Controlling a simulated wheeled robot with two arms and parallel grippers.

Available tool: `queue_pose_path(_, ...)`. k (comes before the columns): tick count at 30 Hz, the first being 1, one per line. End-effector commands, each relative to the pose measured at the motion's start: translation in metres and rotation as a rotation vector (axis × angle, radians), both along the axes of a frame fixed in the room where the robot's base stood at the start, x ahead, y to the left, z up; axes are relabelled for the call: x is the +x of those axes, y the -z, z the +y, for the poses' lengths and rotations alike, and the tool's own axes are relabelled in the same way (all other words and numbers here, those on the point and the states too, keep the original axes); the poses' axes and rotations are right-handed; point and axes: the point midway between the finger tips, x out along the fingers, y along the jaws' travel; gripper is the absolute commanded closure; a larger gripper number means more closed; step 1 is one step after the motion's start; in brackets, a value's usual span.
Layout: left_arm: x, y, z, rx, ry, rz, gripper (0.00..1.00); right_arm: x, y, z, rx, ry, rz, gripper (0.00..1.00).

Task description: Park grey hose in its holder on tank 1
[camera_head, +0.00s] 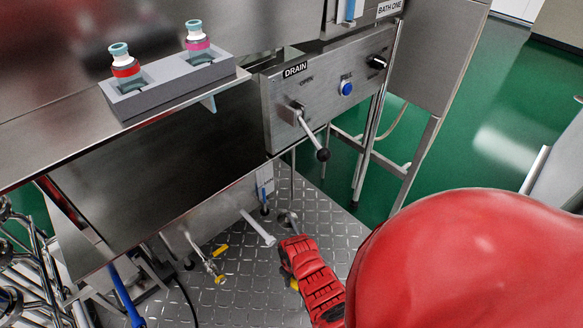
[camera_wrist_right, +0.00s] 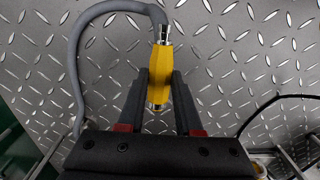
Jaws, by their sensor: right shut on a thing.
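My right gripper (camera_wrist_right: 161,90) is shut on the yellow fitting (camera_wrist_right: 161,62) of the grey hose in the right wrist view. The black fingers lie on either side of the fitting. The grey hose (camera_wrist_right: 73,65) leaves the fitting's metal end and loops around to the left, over the checkered floor. In the head view my red right wrist (camera_head: 309,276) points down over the floor plate, and the fingers are mostly hidden. The steel tank (camera_head: 150,170) stands to the left. I cannot clearly make out the hose holder. My left gripper is not in view.
A drain panel (camera_head: 325,85) with a black-knobbed lever (camera_head: 322,154) juts out above the floor. Two capped bottles stand in a grey rack (camera_head: 175,82). Pipes and yellow-handled valves (camera_head: 213,268) lie low at left. Open checkered floor (camera_head: 335,235) shows beside my wrist.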

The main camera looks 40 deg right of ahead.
Motion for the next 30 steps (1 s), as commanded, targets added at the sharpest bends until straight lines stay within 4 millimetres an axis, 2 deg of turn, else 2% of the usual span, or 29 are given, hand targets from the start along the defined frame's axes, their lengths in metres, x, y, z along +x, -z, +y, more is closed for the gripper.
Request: queue_pose_path(30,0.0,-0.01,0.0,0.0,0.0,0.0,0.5,0.026,-0.041,-0.034,0.0,0.0,-0.002,1.0)
